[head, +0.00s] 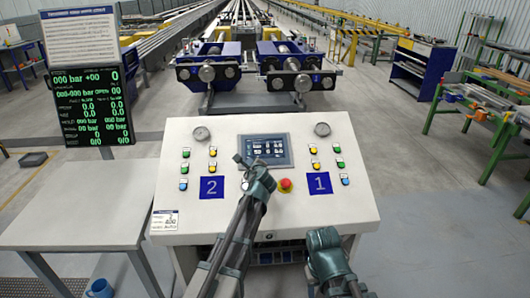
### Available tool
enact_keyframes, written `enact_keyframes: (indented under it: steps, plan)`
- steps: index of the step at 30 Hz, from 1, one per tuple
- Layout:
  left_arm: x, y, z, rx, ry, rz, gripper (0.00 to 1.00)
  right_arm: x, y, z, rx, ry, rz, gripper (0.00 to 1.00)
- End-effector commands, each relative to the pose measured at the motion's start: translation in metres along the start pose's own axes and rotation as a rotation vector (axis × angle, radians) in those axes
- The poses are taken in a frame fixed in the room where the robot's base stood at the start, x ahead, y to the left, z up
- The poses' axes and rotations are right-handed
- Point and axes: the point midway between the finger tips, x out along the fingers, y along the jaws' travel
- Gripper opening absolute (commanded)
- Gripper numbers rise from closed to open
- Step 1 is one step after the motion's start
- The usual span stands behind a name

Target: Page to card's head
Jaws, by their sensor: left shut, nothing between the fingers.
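The white slanted console (345,200) stands in front of me. Its touch screen (268,148) shows a page of small tiles and text too small to read. My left gripper (240,160) is shut and empty, its tips at the lower left edge of the screen; I cannot tell whether they touch it. A small white card (165,220) with a large number, apparently 400, is on the console's lower left corner. My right gripper (322,236) is low at the console's front edge, right of the middle; its fingers are not clear.
A red stop button (285,185) sits just right of my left gripper. Coloured buttons, two dials and blue plates 2 (212,187) and 1 (320,183) flank the screen. A dark display (92,105) with green readings and a grey table (75,215) are left.

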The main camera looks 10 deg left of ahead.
Motion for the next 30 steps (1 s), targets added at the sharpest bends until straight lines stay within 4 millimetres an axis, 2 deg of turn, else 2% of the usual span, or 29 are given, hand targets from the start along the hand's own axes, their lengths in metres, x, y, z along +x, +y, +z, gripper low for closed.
enact_keyframes:
  steps: [10, 21, 30]
  plan:
    - [0.001, 0.001, -0.001, 0.0, 0.0, 0.0, 0.0, 0.002, 0.0, 0.0, 0.0, 0.0, 0.0, 0.5]
    - [-0.01, -0.008, 0.008, 0.0, 0.0, 0.0, 0.0, -0.014, 0.001, 0.001, 0.0, 0.0, 0.0, 0.5]
    - [-0.011, -0.008, 0.008, 0.0, 0.0, 0.0, 0.0, -0.014, 0.001, 0.001, 0.0, 0.0, 0.0, 0.5]
